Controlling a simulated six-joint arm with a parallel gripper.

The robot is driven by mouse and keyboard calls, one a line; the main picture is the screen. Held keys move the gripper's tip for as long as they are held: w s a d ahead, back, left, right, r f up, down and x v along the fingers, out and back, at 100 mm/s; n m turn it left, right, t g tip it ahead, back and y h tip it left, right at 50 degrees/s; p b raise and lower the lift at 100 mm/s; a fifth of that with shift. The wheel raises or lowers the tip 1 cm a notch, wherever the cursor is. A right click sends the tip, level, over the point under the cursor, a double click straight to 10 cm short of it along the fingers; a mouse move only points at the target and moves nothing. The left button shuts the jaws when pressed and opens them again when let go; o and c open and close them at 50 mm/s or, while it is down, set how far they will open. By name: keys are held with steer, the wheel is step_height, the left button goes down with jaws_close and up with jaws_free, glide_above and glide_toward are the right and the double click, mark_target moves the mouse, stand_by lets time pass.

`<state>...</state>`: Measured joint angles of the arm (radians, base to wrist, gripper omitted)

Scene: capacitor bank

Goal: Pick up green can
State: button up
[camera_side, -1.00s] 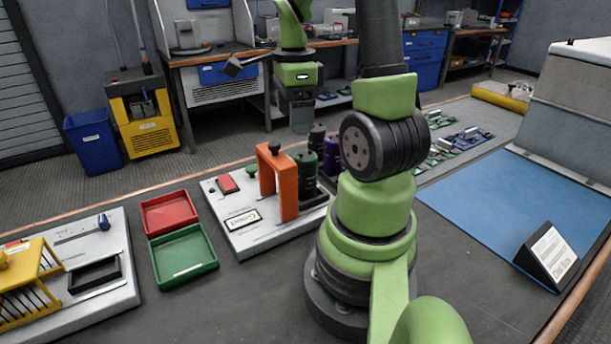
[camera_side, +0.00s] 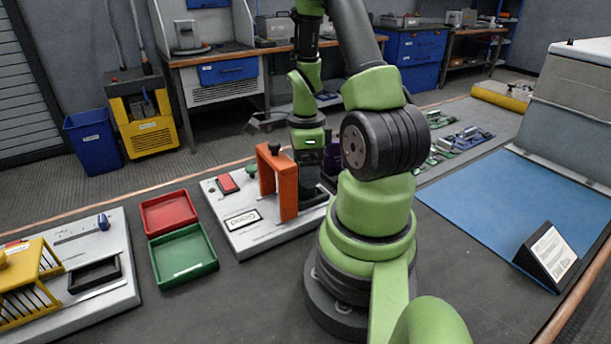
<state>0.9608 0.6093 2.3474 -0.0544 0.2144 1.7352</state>
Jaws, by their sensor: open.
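My gripper (camera_side: 309,172) is lowered over the spot beside the orange arch, pointing down, with its jaws open. The green can that stood there is now hidden by my gripper and wrist. I cannot tell whether the fingers are around the can or touching it. A purple can (camera_side: 333,163) shows partly, just right of my gripper. The black can seen earlier is hidden behind my arm.
The orange arch (camera_side: 264,179) stands close left of my gripper on the grey board (camera_side: 247,236). Red (camera_side: 169,214) and green (camera_side: 183,257) trays lie left of it.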

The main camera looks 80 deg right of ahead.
steer(key=shift+f, duration=0.15)
steer(key=c, duration=1)
steer(key=shift+c, duration=0.8)
